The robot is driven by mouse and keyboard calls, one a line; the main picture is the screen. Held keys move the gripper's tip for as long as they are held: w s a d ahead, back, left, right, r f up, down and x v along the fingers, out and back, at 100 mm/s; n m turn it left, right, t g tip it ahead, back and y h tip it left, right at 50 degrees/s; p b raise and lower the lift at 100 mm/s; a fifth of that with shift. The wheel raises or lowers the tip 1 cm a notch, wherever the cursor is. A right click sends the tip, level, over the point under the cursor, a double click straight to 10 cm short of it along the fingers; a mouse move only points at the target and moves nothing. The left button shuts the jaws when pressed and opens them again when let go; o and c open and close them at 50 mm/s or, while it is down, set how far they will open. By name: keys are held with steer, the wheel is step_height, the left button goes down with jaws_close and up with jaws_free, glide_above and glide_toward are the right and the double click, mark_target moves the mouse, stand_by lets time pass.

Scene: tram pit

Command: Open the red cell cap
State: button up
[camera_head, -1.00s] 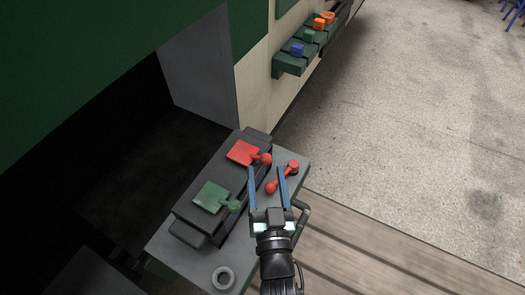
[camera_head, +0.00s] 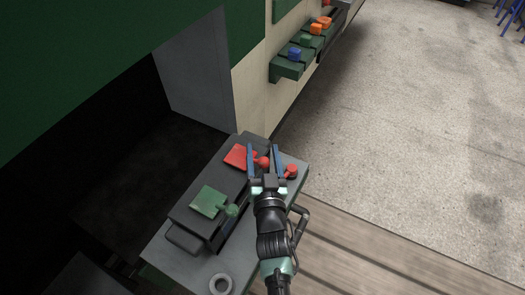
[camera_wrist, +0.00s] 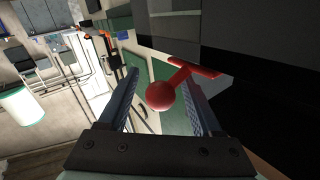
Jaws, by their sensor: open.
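The red cell cap (camera_head: 236,156) is a flat red plate with a short stem and a round knob, on a dark grey battery box (camera_head: 183,216). In the head view its knob (camera_head: 261,163) shows between the fingers of my gripper (camera_head: 263,147). I cannot tell whether the knob touches a finger. The cap looks closed and flat. A green cap (camera_head: 209,201) with its own knob sits nearer on the same box.
The box stands on a grey tray (camera_head: 165,257). A red round-ended piece (camera_head: 291,171) lies on the tray to the right, partly hidden by my gripper. A grey ring (camera_head: 220,284) lies at the near edge. A green ledge with coloured knobs (camera_head: 287,69) is on the wall behind.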

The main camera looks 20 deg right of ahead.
steer(key=shift+w+d, duration=0.15)
steer(key=shift+w, duration=0.25)
jaws_close()
stand_by(1.3)
